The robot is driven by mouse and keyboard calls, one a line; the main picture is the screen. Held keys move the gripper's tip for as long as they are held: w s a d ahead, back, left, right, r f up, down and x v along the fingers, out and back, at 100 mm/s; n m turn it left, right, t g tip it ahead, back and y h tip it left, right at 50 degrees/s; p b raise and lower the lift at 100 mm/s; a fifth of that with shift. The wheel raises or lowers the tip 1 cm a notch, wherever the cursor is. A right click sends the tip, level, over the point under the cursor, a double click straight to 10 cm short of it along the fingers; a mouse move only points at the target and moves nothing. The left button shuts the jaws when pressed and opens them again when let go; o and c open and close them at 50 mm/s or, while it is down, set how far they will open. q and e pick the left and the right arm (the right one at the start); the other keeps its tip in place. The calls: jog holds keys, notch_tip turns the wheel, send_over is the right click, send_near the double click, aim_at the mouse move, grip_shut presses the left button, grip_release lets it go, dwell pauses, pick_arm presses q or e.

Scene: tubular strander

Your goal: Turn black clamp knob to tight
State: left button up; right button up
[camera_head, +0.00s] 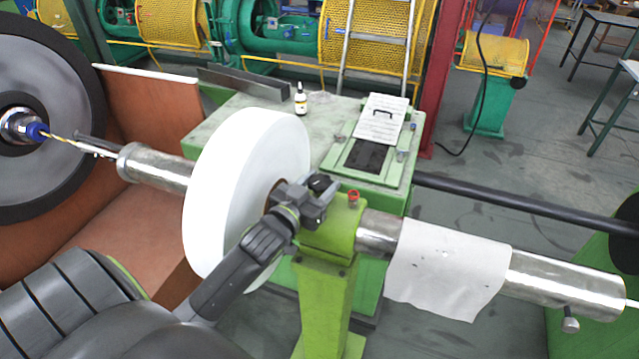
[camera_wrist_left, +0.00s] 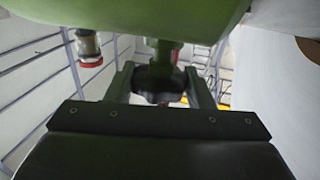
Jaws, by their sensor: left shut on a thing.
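The black clamp knob (camera_head: 322,183) sits at the green stand's upper left, beside the white roll, and is partly covered by my gripper. My left gripper (camera_head: 318,200) reaches in from the lower left and is shut on the knob. In the left wrist view the dark round knob (camera_wrist_left: 157,78) lies between the two fingers of the left gripper (camera_wrist_left: 160,90), under a green stem. The knob's turn angle cannot be told. My right gripper is not in view.
A white roll (camera_head: 225,195) on a metal tube stands close left of my gripper. The green stand (camera_head: 325,290) is below, with a red-topped fitting (camera_head: 353,196) to the right. A white sheet (camera_head: 450,268) hangs over the tube. A bottle (camera_head: 300,100) stands on the green table behind.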

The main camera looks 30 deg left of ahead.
pick_arm(q)
jog(key=shift+m+h, duration=0.5)
jog(key=shift+h, duration=0.3)
jog(key=o, duration=1)
jog(key=shift+s+a+b, duration=0.2)
jog(key=shift+s+b, duration=0.25)
jog(key=shift+s, duration=2.55)
jog(key=shift+s+a+b, duration=0.15)
jog(key=shift+s+b, duration=0.25)
jog(key=shift+s, duration=2.55)
